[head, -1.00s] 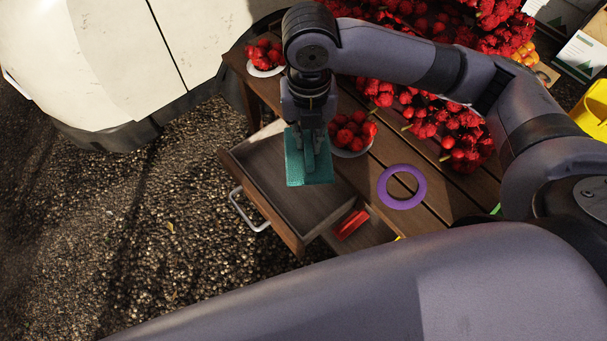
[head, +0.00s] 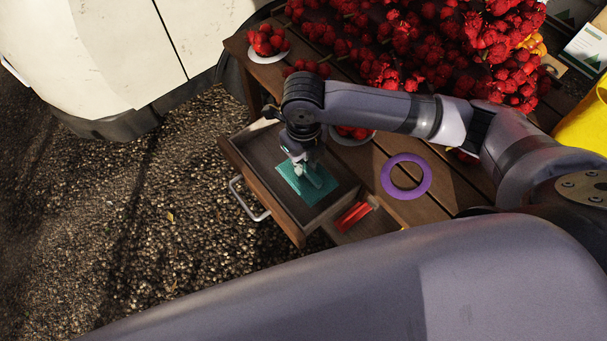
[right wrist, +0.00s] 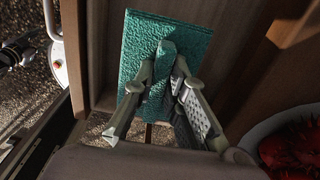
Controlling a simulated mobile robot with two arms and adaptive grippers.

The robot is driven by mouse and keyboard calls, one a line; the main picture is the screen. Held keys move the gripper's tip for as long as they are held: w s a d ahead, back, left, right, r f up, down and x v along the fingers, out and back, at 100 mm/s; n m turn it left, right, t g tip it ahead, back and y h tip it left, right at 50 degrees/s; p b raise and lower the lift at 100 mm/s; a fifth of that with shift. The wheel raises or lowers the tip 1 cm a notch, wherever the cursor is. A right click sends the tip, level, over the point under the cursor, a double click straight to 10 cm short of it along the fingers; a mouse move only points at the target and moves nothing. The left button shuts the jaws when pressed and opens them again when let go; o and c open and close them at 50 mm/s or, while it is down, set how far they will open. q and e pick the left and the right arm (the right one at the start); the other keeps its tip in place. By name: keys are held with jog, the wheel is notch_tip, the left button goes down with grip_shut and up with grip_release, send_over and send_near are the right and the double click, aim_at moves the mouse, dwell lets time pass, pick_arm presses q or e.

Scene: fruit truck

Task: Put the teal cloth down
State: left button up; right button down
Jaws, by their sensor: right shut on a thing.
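The teal cloth (head: 318,187) is a flat rectangle with a pinched fold, inside the open wooden drawer (head: 258,174). My right gripper (head: 303,168) reaches down into the drawer and is shut on the fold. The right wrist view shows the cloth (right wrist: 195,42) with its raised fold between the two fingers of the gripper (right wrist: 160,85). I cannot tell whether the cloth touches the drawer floor. My left gripper is not in view.
A red object (head: 353,216) lies in a compartment beside the drawer. A purple ring (head: 427,176) lies on the wooden table (head: 363,168). Plates of red fruit (head: 267,42) and a big heap of red fruit (head: 400,40) fill the table's back. A metal handle (head: 237,196) sticks out from the drawer front.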

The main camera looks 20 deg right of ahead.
aim_at(303, 178)
notch_tip(303, 178, down, 3)
jog(key=shift+r, duration=0.1)
jog(key=shift+f, duration=2.1)
jog(key=shift+f, duration=0.1)
jog(key=c, duration=1.6)
grip_release()
notch_tip(303, 178, up, 12)
jog(key=shift+r, duration=0.15)
